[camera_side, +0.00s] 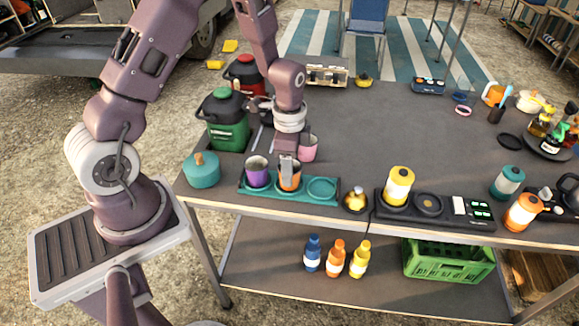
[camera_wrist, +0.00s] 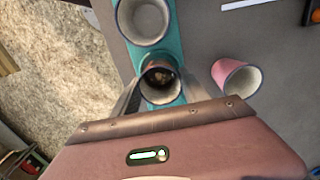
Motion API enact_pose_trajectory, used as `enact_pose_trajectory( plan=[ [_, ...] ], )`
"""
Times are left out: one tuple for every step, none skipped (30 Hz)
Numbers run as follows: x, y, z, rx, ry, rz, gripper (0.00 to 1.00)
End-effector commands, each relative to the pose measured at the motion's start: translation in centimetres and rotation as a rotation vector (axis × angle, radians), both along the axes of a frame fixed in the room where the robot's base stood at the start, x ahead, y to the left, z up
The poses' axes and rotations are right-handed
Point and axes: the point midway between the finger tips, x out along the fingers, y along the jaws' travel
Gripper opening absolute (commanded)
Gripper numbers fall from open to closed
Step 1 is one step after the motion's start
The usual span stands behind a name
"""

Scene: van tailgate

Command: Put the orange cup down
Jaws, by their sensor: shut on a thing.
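The orange cup (camera_side: 289,181) is upright between the fingers of my gripper (camera_side: 288,163), which is shut on it. It is at the middle place of the teal tray (camera_side: 305,196); I cannot tell whether its base touches the tray. In the wrist view, the orange cup (camera_wrist: 161,99) shows its open mouth and dark inside between the two fingers (camera_wrist: 157,88). The purple cup (camera_side: 257,172) stands in the tray's left place and shows at the top of the wrist view (camera_wrist: 143,22). The tray's right place (camera_side: 322,188) is empty.
A teal pot (camera_side: 202,170) and a green jug (camera_side: 224,121) are to the left.

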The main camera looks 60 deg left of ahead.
Motion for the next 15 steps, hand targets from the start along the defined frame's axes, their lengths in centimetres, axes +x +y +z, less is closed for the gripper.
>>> enact_pose_trajectory(
  plan=[
    [-0.01,0.00,-0.12,-0.001,0.001,0.000,0.01],
    [0.00,0.00,-0.11,0.000,0.000,0.000,0.01],
    [0.01,0.00,-0.08,0.000,0.000,0.000,0.01],
    [0.01,0.00,-0.07,-0.001,-0.001,0.000,0.01],
    [0.02,0.01,-0.07,-0.001,-0.001,0.000,0.01],
    [0.02,0.01,-0.06,-0.001,-0.001,0.000,0.01],
    [0.02,0.01,-0.09,0.000,0.000,0.000,0.01],
    [0.01,0.00,-0.16,0.000,0.000,0.000,0.01],
    [0.01,0.01,-0.28,0.000,0.000,0.000,0.01],
    [0.01,0.02,-0.37,0.000,0.000,0.000,0.01],
    [0.02,0.02,-0.34,0.000,0.000,0.000,0.57],
    [0.02,0.02,-0.32,0.001,-0.001,0.000,0.65],
    [0.02,0.02,-0.32,0.001,-0.001,0.000,0.71],
    [0.02,0.02,-0.31,0.001,-0.001,0.000,0.73],
    [0.01,0.01,-0.31,0.000,0.000,0.000,0.73]
  ],
)
